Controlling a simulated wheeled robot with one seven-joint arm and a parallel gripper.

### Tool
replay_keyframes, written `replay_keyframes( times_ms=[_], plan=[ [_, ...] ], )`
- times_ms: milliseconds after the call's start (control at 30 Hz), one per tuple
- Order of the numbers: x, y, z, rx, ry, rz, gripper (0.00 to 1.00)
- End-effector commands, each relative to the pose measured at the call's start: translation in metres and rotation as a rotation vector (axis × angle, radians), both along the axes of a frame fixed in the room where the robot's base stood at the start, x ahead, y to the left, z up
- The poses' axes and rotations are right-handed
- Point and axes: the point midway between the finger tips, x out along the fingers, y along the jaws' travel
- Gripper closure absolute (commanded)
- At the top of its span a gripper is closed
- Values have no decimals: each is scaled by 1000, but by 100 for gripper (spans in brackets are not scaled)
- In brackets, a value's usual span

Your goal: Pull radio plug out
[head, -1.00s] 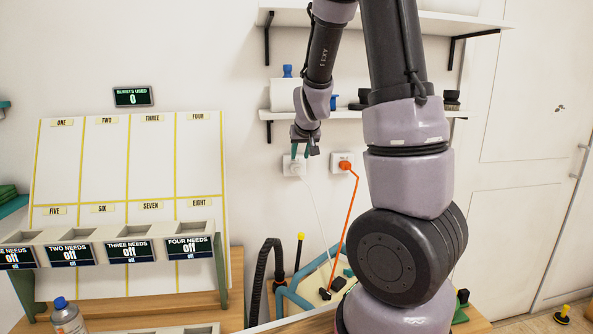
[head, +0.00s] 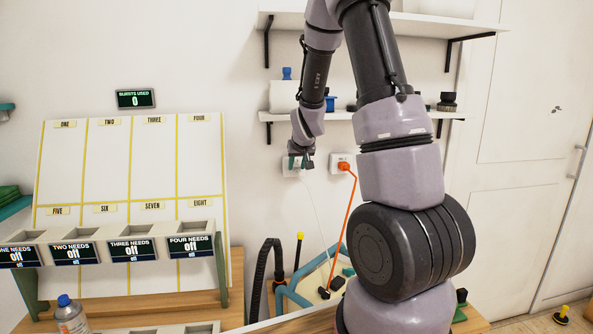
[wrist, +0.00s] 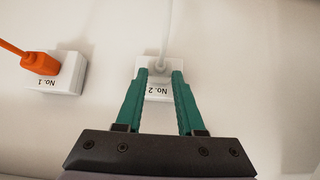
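A white plug (wrist: 159,66) with a white cord sits in the wall socket marked No. 2 (wrist: 158,91). An orange plug (wrist: 40,63) sits in the socket marked No. 1 (wrist: 70,80), also seen in the head view (head: 344,166). No label shows which plug is the radio's. My gripper (wrist: 160,74) is open, its teal fingertips on either side of the white plug, with small gaps visible. In the head view my gripper (head: 300,163) is at the No. 2 socket (head: 289,170) and partly covers it.
The white cord (head: 318,220) and orange cord (head: 346,215) run down to dark end pieces on the bench. Shelves (head: 375,115) holding small items are above the sockets. A numbered rack board (head: 150,160) stands left. The wall between the board and sockets is clear.

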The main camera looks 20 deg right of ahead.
Motion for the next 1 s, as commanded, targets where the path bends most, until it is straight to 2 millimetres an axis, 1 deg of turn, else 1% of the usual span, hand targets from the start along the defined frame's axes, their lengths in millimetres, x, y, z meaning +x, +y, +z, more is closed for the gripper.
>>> replay_keyframes(
  times_ms=[33, 167, 267, 300, 567, 1000],
  plan=[
    [4, -1, -7, -4, 6, -1, 62],
    [4, -1, -7, -5, 5, 0, 62],
    [4, -2, -7, -5, 5, 0, 97],
    [4, -2, -7, -6, 4, 1, 100],
    [3, -2, -6, -7, 4, 1, 100],
    [-6, 0, -6, -7, 4, 2, 100]
  ],
)
